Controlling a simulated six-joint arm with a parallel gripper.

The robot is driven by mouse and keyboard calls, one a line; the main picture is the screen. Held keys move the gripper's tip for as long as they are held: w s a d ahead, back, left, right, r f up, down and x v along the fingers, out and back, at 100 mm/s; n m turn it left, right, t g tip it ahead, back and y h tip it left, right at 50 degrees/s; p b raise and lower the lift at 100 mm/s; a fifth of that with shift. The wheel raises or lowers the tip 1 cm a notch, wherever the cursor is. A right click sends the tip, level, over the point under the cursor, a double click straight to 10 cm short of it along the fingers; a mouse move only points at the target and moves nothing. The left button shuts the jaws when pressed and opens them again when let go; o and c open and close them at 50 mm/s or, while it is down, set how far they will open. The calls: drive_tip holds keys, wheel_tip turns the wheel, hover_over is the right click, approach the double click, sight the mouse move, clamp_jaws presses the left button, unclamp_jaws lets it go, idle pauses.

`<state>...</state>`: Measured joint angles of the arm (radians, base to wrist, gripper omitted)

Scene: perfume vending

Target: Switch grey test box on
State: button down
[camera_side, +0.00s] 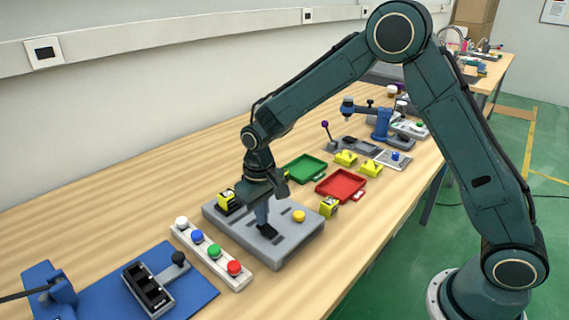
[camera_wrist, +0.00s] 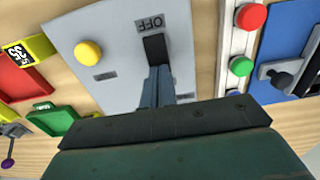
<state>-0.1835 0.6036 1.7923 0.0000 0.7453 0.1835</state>
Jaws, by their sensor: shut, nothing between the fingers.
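The grey test box (camera_side: 295,236) lies flat on the wooden table in the side view and fills the middle of the wrist view (camera_wrist: 120,50). A black switch (camera_side: 268,231) sits on its top; the wrist view shows this switch (camera_wrist: 155,47) beside a printed OFF label (camera_wrist: 150,23). A yellow button (camera_side: 299,216) is on the same box. My gripper (camera_side: 262,222) is shut and empty, pointing down at the black switch. In the wrist view its fingertips (camera_wrist: 158,72) overlap the switch's near end; I cannot tell whether they touch.
A strip of white, blue, green and red buttons (camera_side: 213,251) lies left of the box. Beyond it is a blue board (camera_side: 200,290) with a black holder. Green (camera_side: 305,168) and red (camera_side: 341,186) trays and a yellow block (camera_side: 328,206) stand to the right.

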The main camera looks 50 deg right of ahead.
drive_tip(key=shift+f, duration=0.5)
idle(0.4)
drive_tip(key=shift+r, duration=3.55)
drive_tip(key=s+d+r+t, duration=0.1)
drive_tip(key=s+d+r, duration=0.2)
drive_tip(key=s+r, duration=0.35)
drive_tip(key=s+d+r+t, duration=0.2)
drive_tip(key=s+d+r, duration=0.1)
drive_tip(key=s+r, duration=0.35)
drive_tip(key=s+d+r+t, duration=0.1)
drive_tip(key=s+d+t, duration=0.1)
drive_tip(key=s, duration=1.3)
drive_tip(key=shift+d+r+t, duration=0.25)
drive_tip(key=shift+r+t, duration=0.05)
drive_tip(key=shift+r, duration=0.1)
